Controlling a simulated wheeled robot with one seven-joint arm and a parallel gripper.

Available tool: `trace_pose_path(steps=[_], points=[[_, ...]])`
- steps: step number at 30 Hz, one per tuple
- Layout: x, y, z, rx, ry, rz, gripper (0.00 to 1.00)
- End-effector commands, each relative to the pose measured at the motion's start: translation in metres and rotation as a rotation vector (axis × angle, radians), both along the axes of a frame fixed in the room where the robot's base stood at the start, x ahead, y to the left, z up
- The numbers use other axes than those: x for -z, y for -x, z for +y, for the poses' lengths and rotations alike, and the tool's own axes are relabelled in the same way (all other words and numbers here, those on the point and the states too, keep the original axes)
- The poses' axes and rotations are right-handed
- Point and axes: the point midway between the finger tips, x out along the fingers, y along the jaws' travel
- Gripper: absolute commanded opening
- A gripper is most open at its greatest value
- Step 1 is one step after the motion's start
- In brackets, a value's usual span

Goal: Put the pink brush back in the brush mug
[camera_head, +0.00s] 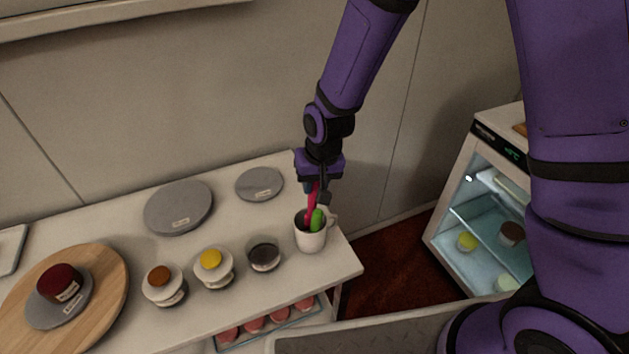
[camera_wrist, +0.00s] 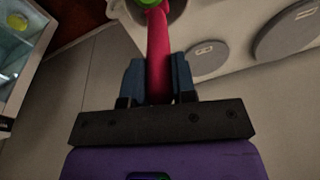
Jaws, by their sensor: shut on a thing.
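The pink brush (camera_head: 311,203) is upright in my gripper (camera_head: 317,190), above the brush mug. In the wrist view, the pink brush (camera_wrist: 158,52) runs between the two blue fingers of my gripper (camera_wrist: 159,80), which are shut on it. The white brush mug (camera_head: 311,239) stands near the right end of the counter, its handle to the right. A green item (camera_head: 316,219) is in the mug and also shows at the top of the wrist view (camera_wrist: 147,3). The brush's lower end is at the mug's mouth; how deep it sits is hidden.
Small pots with a dark (camera_head: 264,254), a yellow (camera_head: 211,260) and a brown top (camera_head: 160,279) stand left of the mug. Grey discs (camera_head: 178,208) lie behind. A red cake (camera_head: 60,284) sits on a wooden turntable (camera_head: 104,270). A glass-fronted fridge (camera_head: 462,215) stands right.

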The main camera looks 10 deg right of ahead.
Motion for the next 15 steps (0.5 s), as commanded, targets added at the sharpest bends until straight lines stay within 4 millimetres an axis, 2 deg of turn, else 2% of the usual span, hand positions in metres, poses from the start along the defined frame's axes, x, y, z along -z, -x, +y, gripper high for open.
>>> trace_pose_path(steps=[15], points=[[0.0077,-0.0001,0.0001,0.0,0.0,0.0,0.0]])
